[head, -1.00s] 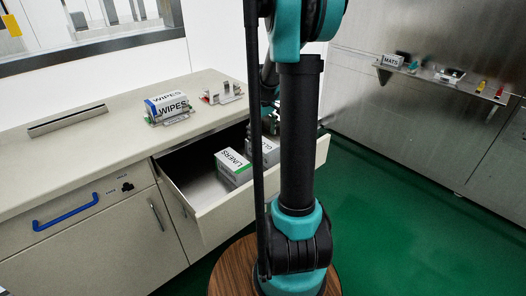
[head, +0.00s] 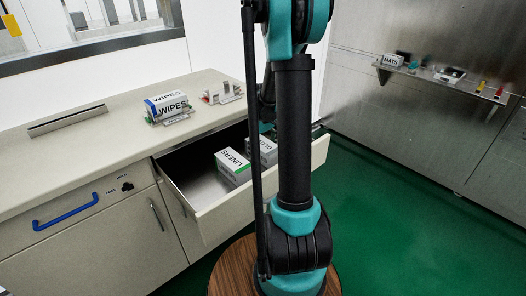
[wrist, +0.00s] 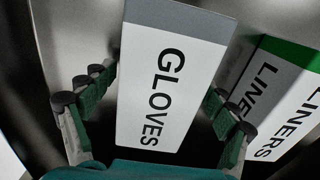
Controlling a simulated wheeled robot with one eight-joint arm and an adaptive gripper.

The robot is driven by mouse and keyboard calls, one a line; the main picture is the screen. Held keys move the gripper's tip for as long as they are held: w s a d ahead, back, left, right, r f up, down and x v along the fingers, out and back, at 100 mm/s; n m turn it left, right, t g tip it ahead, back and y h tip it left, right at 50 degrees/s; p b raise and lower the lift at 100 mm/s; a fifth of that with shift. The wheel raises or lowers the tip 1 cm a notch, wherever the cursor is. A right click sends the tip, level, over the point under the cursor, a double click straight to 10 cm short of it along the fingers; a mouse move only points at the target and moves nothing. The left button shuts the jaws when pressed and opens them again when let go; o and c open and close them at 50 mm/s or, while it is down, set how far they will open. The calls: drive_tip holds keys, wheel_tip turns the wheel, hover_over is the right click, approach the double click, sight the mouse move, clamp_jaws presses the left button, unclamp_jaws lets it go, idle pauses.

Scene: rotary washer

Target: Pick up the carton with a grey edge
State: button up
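The carton with a grey edge (wrist: 165,85) is white and marked GLOVES. It lies in the open drawer and fills the middle of the wrist view. In the head view the same carton (head: 268,150) is partly hidden behind my arm. My gripper (wrist: 160,97) is open, with one green-padded finger on each side of the carton. A gap shows between the right finger and the carton; the left fingertip is close to its side, and I cannot tell whether it touches. In the head view the gripper is mostly hidden by my arm.
A carton with a green edge marked LINERS (head: 233,167) lies beside it, close to my right finger in the wrist view (wrist: 285,95). The drawer (head: 200,185) has bare floor at left. A WIPES pack (head: 168,106) stands on the counter (head: 75,150).

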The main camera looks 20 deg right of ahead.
drive_tip(key=c, duration=1.3)
drive_tip(key=shift+o, duration=0.2)
drive_tip(key=shift+r, duration=0.1)
